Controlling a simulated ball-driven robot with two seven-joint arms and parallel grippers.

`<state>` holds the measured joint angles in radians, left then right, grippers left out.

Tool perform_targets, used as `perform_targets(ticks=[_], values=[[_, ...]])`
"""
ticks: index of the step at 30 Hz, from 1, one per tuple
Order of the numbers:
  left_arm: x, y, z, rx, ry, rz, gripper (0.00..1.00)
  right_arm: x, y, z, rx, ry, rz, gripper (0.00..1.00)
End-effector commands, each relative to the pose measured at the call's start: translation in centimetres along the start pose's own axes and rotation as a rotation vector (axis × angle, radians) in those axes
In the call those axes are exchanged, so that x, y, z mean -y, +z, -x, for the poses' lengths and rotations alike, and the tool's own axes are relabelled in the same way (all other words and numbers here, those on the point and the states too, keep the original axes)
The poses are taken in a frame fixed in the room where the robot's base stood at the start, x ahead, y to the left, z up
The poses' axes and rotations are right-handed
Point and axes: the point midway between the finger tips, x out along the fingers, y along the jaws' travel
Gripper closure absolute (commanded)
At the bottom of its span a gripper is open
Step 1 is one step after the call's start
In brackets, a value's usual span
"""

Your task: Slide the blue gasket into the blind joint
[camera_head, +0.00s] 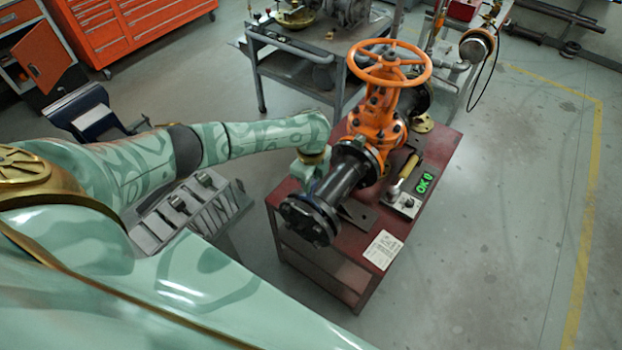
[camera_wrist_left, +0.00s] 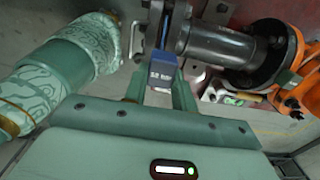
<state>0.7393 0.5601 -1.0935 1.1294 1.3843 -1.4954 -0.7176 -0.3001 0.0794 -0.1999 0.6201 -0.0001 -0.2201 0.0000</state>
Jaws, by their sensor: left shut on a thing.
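The blind joint is the dark bolted flange pair (camera_head: 309,219) at the near end of the black pipe (camera_head: 343,181). In the left wrist view, its flange edge (camera_wrist_left: 181,27) stands at top centre. My left gripper (camera_head: 308,183) is beside the joint, at its left side. In the left wrist view, my left gripper (camera_wrist_left: 161,84) is shut on the blue gasket (camera_wrist_left: 163,72) by its tab, which has white printing. The gasket's upper part runs up beside the flange edge. I cannot tell how far it sits between the flanges. My right gripper is not in view.
The orange gate valve with its handwheel (camera_head: 389,63) stands on the red bench (camera_head: 410,225). A yellow-handled hammer (camera_head: 405,172), a green OK display (camera_head: 425,181) and a paper sheet (camera_head: 383,250) lie beside the pipe. A grey rack (camera_head: 165,222) is left of the bench.

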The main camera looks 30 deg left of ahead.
Motion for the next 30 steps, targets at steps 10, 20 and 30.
perform_targets(ticks=[10, 20, 30], values=[[0.0, 0.0, -1.0, 0.0, 0.0, 0.0, 1.0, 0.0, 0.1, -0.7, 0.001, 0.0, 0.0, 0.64], [0.0, 0.0, -1.8, 0.0, 0.001, 0.0, 1.0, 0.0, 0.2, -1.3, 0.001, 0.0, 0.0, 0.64], [0.0, 0.0, -2.6, 0.0, 0.001, 0.0, 1.0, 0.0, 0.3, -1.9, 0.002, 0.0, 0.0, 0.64]])
